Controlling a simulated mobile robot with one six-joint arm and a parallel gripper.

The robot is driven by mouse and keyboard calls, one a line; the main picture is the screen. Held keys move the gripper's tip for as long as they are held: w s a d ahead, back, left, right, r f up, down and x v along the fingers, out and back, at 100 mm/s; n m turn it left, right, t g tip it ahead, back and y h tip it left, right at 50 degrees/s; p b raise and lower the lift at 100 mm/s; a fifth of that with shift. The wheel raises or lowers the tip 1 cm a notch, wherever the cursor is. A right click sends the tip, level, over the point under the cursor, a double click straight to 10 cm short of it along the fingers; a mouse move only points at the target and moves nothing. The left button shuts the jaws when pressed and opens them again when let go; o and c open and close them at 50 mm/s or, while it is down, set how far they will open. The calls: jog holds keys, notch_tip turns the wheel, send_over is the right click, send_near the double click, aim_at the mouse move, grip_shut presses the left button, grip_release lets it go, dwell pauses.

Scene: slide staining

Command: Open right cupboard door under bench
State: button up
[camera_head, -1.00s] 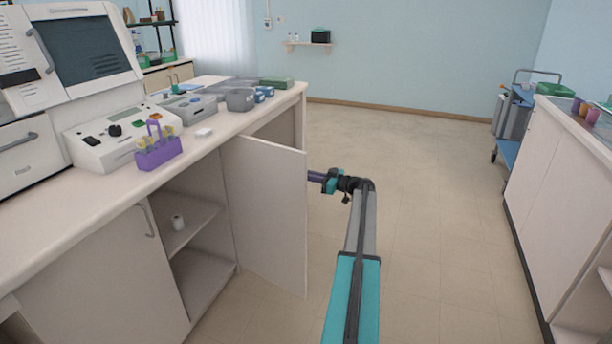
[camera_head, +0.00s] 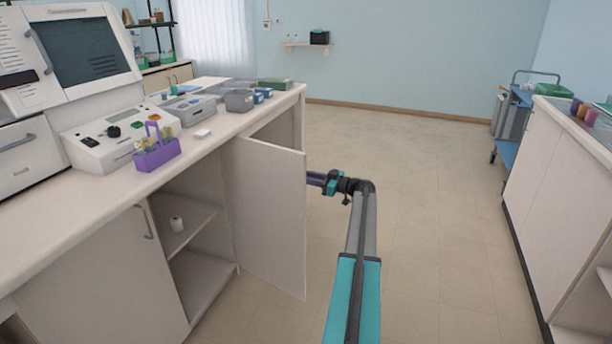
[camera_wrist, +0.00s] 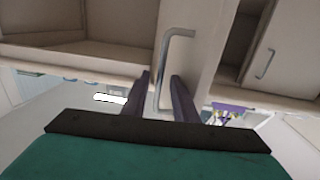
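The right cupboard door (camera_head: 272,215) under the bench stands swung well out from its opening, and the shelves inside show. Its outer face and handle are hidden in the head view. In the wrist view, the door (camera_wrist: 198,62) fills the upper middle, with its metal handle (camera_wrist: 158,75) on it. My gripper (camera_wrist: 161,75) has its two dark purple fingers apart, one on each side of the handle bar, with gaps visible. Contact with the handle cannot be told. In the head view the fingertips are hidden behind the door.
The left cupboard door (camera_head: 100,275) is shut. The bench top (camera_head: 60,205) carries instruments and a purple rack (camera_head: 157,153). Open floor (camera_head: 440,220) lies right of my arm, up to another cabinet (camera_head: 545,190).

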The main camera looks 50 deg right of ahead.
jog(key=v, duration=1.3)
jog(key=shift+s, duration=0.15)
jog(key=shift+d, duration=0.1)
grip_shut()
jog(key=s+a+f+n+h+b, duration=0.1)
jog(key=a+f+n+h+b, duration=0.2)
jog(key=a+n, duration=0.3)
jog(key=s+a+f+n+h+b, duration=0.2)
jog(key=a+n+h+b, duration=0.1)
jog(key=a+n+b, duration=0.2)
jog(key=shift+s+a+f+n+h, duration=0.35)
jog(key=shift+a+n, duration=0.85)
jog(key=shift+a, duration=1.2)
